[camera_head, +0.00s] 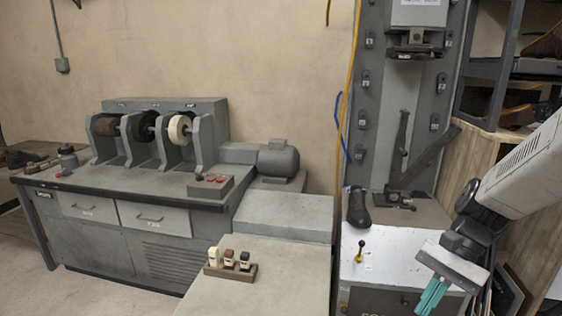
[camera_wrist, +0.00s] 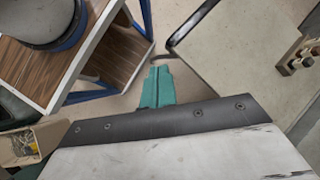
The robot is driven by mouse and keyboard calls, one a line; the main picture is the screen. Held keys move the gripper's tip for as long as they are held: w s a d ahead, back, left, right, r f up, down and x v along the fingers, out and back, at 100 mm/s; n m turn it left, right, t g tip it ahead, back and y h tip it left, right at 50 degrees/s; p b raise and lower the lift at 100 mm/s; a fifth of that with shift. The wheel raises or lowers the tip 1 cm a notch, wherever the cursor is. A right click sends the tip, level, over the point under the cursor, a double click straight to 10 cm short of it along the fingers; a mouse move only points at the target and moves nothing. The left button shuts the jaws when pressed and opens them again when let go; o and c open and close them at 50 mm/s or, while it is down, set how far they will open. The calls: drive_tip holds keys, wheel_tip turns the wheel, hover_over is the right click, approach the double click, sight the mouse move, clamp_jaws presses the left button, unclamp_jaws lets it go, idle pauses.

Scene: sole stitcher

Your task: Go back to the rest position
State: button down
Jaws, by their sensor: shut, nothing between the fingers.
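My gripper (camera_head: 432,296) is at the lower right of the head view, with teal fingers pointing down and to the left. In the wrist view its teal fingers (camera_wrist: 157,86) are together, with nothing between them. The gripper is in front of the grey sole stitcher (camera_head: 395,130). A dark shoe (camera_head: 358,207) stands on the stitcher's light table, to the left of my gripper and apart from it.
A small brass-coloured lever (camera_head: 360,250) stands on the light table. A polishing bench (camera_head: 140,180) is on the left. Shelves with shoes (camera_head: 545,45) are at the upper right. Pale floor shows at bottom left.

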drive_tip(key=s+r+n+t+h, duration=0.5)
drive_tip(key=s+r+n, duration=0.3)
drive_tip(key=s+r, duration=0.2)
drive_tip(key=shift+s+r+n+h, duration=0.15)
drive_tip(key=shift+s+n+h, duration=0.35)
drive_tip(key=shift+s, duration=0.7)
drive_tip(key=shift+a, duration=0.1)
idle(0.4)
